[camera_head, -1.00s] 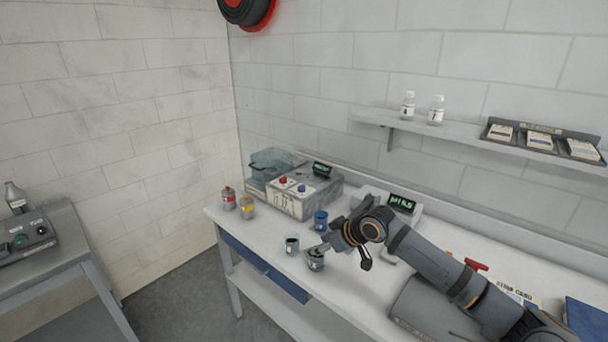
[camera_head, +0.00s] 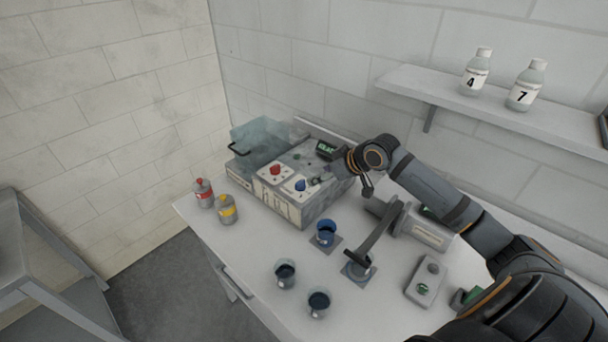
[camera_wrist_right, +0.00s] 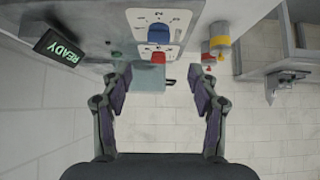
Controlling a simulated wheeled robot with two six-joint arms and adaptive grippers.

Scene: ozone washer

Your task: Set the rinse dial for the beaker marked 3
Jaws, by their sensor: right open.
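The ozone washer (camera_head: 310,208) is a grey box with a red dial (camera_head: 275,169) and a blue dial (camera_head: 300,185) on a pale panel; the markings are too small to read. Both the blue dial (camera_wrist_right: 158,32) and the red dial (camera_wrist_right: 157,56) show ahead in the right wrist view. My right gripper (camera_head: 322,180) is just right of the blue dial; in the wrist view its jaws (camera_wrist_right: 160,85) are open and empty. Several beakers stand in front, including a blue one (camera_head: 326,233) and dark ones (camera_head: 286,273); I cannot read their marks. My left gripper is not in view.
The washer's display (camera_wrist_right: 59,48) reads READY. A clear tub (camera_head: 262,140) is at its back left. Red (camera_head: 203,194) and yellow (camera_head: 228,210) bottles stand left. A meter arm (camera_head: 378,236) reaches over one beaker (camera_head: 358,266). Bottles 4 (camera_head: 475,75) and 7 (camera_head: 526,88) are shelved.

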